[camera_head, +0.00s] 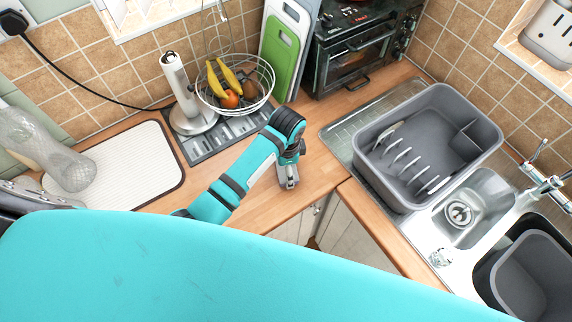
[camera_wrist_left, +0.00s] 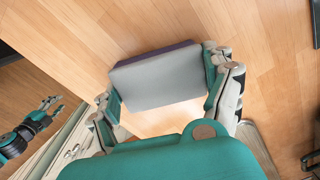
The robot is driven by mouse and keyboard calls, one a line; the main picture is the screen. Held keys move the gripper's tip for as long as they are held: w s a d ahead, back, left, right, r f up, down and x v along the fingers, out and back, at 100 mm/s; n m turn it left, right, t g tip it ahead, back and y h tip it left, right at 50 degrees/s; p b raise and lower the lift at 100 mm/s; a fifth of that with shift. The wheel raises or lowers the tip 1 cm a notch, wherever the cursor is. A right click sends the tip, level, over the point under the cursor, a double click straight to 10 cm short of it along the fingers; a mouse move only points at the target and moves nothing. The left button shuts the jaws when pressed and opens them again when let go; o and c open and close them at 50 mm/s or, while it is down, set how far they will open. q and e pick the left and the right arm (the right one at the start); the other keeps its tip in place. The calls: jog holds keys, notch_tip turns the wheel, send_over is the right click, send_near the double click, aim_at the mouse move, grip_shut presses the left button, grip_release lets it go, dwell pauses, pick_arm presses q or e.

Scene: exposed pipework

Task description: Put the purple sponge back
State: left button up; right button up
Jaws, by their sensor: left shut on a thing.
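The sponge (camera_wrist_left: 158,78) is a block with a pale grey face and a purple edge (camera_wrist_left: 150,52) along its far side. In the left wrist view my left gripper (camera_wrist_left: 163,86) is shut on it, a finger at each end, with the wooden worktop behind. In the head view my left gripper (camera_head: 290,178) points down above the worktop near its inner corner, and I cannot make out the sponge there. My right gripper (camera_wrist_left: 52,106) is small at the left of the left wrist view, its fingers apart and empty. It does not show in the head view.
A grey dish rack (camera_head: 480,125) stands on the sink's drainer, right of the left gripper. A wire fruit basket (camera_head: 262,75), paper towel holder (camera_head: 178,85), green chopping board (camera_head: 282,45) and black oven (camera_head: 350,60) stand behind. The worktop (camera_head: 325,125) between is clear.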

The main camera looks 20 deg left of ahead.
pick_arm(q)
jog(key=o, duration=0.9)
jog(key=shift+r, duration=0.35)
notch_tip(320, 180, up, 6)
jog(key=shift+d+r+b, duration=0.1)
jog(key=shift+r+b, duration=0.1)
jog(key=shift+b, duration=0.8)
jog(key=r+p, duration=0.1)
jog(key=r, duration=0.1)
jog(key=r+p, duration=0.1)
jog(key=r, duration=0.2)
jog(key=shift+s, duration=0.2)
jog(key=shift+f, duration=0.1)
